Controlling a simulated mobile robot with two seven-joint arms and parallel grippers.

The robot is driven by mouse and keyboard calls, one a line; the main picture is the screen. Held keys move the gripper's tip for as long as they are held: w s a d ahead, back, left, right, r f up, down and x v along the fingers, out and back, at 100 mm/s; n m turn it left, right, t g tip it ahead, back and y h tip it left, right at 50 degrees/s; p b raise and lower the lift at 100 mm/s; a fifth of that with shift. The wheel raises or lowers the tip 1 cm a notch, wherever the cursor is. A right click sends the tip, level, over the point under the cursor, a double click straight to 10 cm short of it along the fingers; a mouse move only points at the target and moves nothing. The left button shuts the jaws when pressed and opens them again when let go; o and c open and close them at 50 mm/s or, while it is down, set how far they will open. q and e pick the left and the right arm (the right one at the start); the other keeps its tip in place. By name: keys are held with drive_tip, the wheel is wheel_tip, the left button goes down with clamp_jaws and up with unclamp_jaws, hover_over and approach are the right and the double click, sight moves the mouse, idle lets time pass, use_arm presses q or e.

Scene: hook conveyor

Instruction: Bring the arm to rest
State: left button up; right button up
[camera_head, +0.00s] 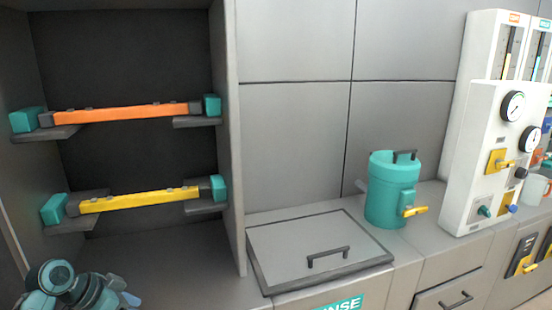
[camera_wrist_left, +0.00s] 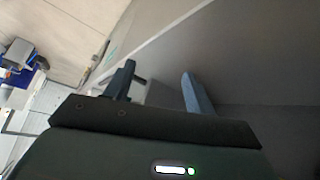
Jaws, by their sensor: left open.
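My left gripper (camera_wrist_left: 160,84) shows in the left wrist view with its two dark blue-grey fingers spread apart. Nothing is between the fingers. They point toward a plain grey surface and a pale edge. In the head view, a teal and grey part of my left arm shows at the bottom left corner, below the shelf niche. My right gripper is in neither view.
An orange bar (camera_head: 125,114) and a yellow bar (camera_head: 138,200) rest on brackets in the dark niche. A closed grey hatch (camera_head: 300,238), a teal canister (camera_head: 392,195) with a yellow tap and a white gauge panel (camera_head: 480,150) stand to the right.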

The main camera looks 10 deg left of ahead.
use_arm(q)
drive_tip(key=s+d+f+n+t+y, duration=0.1)
drive_tip(key=s+d+f, duration=0.3)
drive_tip(key=d+f, duration=0.25)
drive_tip(key=s+d+f+n+y, duration=0.1)
drive_tip(key=s+d+f+y, duration=0.1)
drive_tip(key=s+d+f, duration=0.4)
drive_tip(key=s+d+n+t+h, duration=0.1)
drive_tip(key=s+d+t, duration=0.2)
drive_tip(key=d, duration=0.9)
drive_tip(key=s+p, duration=0.1)
drive_tip(key=s, duration=0.2)
drive_tip(key=shift+d+r+t, duration=0.3)
drive_tip(key=shift+t, duration=0.1)
drive_tip(key=shift+s, duration=0.1)
drive_tip(key=shift+c, duration=0.4)
